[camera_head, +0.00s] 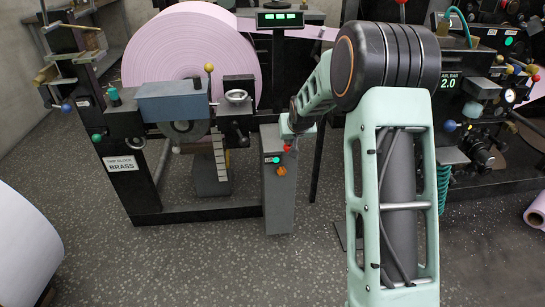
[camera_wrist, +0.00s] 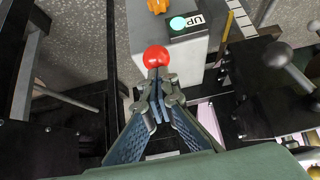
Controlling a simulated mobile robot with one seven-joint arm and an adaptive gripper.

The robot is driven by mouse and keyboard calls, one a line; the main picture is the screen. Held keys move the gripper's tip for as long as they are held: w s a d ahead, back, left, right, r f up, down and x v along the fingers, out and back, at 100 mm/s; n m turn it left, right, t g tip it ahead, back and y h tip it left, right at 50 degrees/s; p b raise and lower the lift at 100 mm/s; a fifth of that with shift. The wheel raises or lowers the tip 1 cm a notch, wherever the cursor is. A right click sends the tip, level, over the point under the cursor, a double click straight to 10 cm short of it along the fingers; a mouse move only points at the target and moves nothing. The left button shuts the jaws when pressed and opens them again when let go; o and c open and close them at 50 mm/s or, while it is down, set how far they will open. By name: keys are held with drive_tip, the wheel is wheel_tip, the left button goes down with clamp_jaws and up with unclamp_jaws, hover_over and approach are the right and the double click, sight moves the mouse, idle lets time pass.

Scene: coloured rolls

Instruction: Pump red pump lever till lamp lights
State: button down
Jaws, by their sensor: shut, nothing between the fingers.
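The red ball knob (camera_head: 287,148) of the pump lever is at the top of the grey pedestal (camera_head: 279,200). In the wrist view the red knob (camera_wrist: 157,57) is just beyond my fingertips; its stem is mostly hidden. My gripper (camera_wrist: 157,88) is shut and empty, its tips close behind the knob. I cannot tell whether they touch it. In the head view my gripper (camera_head: 290,131) is just above the knob. A pale green round light (camera_wrist: 178,23) looks bright beside an "UP" label; it also shows on the pedestal in the head view (camera_head: 276,160).
An orange knob (camera_head: 282,171) is below the light. A pink roll (camera_head: 190,50) on a black-framed machine stands left of the pedestal. A machine with gauges and coloured knobs (camera_head: 480,110) is at the right. Open speckled floor lies in front.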

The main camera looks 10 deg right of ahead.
drive_tip(key=shift+w+r+p, duration=0.2)
drive_tip(key=shift+r+p, duration=0.35)
drive_tip(key=shift+r, duration=0.35)
drive_tip(key=shift+w+r+p, duration=0.2)
drive_tip(key=shift+r+p, duration=0.35)
drive_tip(key=shift+r, duration=0.35)
drive_tip(key=shift+w+r+p, duration=0.2)
drive_tip(key=shift+r+p, duration=0.35)
drive_tip(key=shift+r, duration=0.35)
drive_tip(key=shift+r, duration=0.25)
wheel_tip(320, 180, up, 6)
drive_tip(key=w+p, duration=0.1)
drive_tip(key=p, duration=0.3)
drive_tip(key=shift+r+p, duration=0.25)
drive_tip(key=shift+p, duration=0.05)
